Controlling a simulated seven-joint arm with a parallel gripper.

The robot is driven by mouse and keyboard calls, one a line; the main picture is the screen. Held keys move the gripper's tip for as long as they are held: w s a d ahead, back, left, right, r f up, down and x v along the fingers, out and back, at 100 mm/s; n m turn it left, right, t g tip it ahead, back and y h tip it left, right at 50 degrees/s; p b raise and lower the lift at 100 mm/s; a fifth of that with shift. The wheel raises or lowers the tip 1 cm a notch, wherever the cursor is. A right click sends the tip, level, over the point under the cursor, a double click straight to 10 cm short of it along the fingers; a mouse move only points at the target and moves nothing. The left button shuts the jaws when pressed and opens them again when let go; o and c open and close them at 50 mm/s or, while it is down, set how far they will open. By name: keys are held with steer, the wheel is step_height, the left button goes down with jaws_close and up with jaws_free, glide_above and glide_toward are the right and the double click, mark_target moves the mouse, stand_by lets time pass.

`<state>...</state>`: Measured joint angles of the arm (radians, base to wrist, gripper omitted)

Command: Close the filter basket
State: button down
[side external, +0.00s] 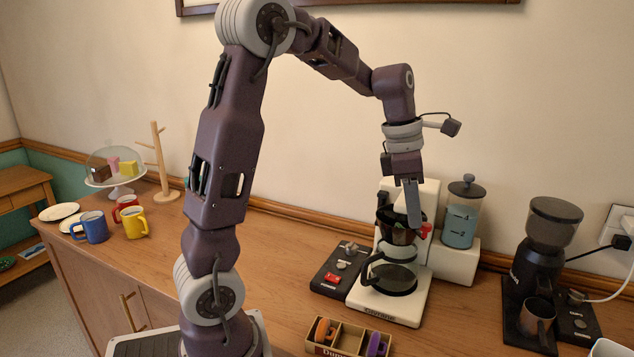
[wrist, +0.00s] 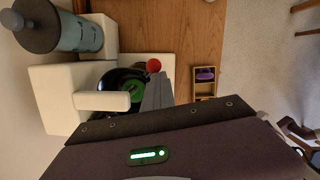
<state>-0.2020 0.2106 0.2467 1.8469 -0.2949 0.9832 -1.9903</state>
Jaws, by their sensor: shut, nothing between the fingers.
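The white coffee maker (side external: 386,300) stands on the counter, with a glass carafe (side external: 392,279) on its base. Its dark filter basket (side external: 396,236) is above the carafe. In the wrist view the black basket (wrist: 116,77) sticks out beside the white brew head (wrist: 101,102), and its green inside shows. A red knob (side external: 425,231) sits at the basket's outer side; it also shows in the wrist view (wrist: 153,66). My gripper (side external: 413,220) is shut and empty, pointing down beside the basket near the knob. Its fingers (wrist: 158,90) partly hide the basket; I cannot tell whether they touch.
A blue glass canister (side external: 461,217) stands behind right of the maker, and a black grinder (side external: 538,265) farther right. A dark switch panel (side external: 341,268) is at left. A wooden box (side external: 347,340) with small items lies in front. Mugs (side external: 93,227) stand far left.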

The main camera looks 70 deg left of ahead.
steer(key=s+a+r, duration=0.2)
steer(key=s+r, duration=0.4)
steer(key=r, duration=0.5)
steer(key=s+d+f+m+t, duration=0.1)
steer(key=s+d+f+m, duration=0.2)
steer(key=m, duration=0.7)
steer(key=s+d+f+m+t+y, duration=0.1)
steer(key=s+d+f+m, duration=0.1)
steer(key=s+d+m, duration=0.3)
steer(key=s+d+f+m+t, duration=0.1)
steer(key=s+d+f+m, duration=0.2)
steer(key=s+m, duration=0.5)
steer(key=d+m, duration=0.1)
steer(key=m, duration=0.5)
steer(key=shift+d+f+m, duration=0.3)
steer(key=shift+d, duration=0.1)
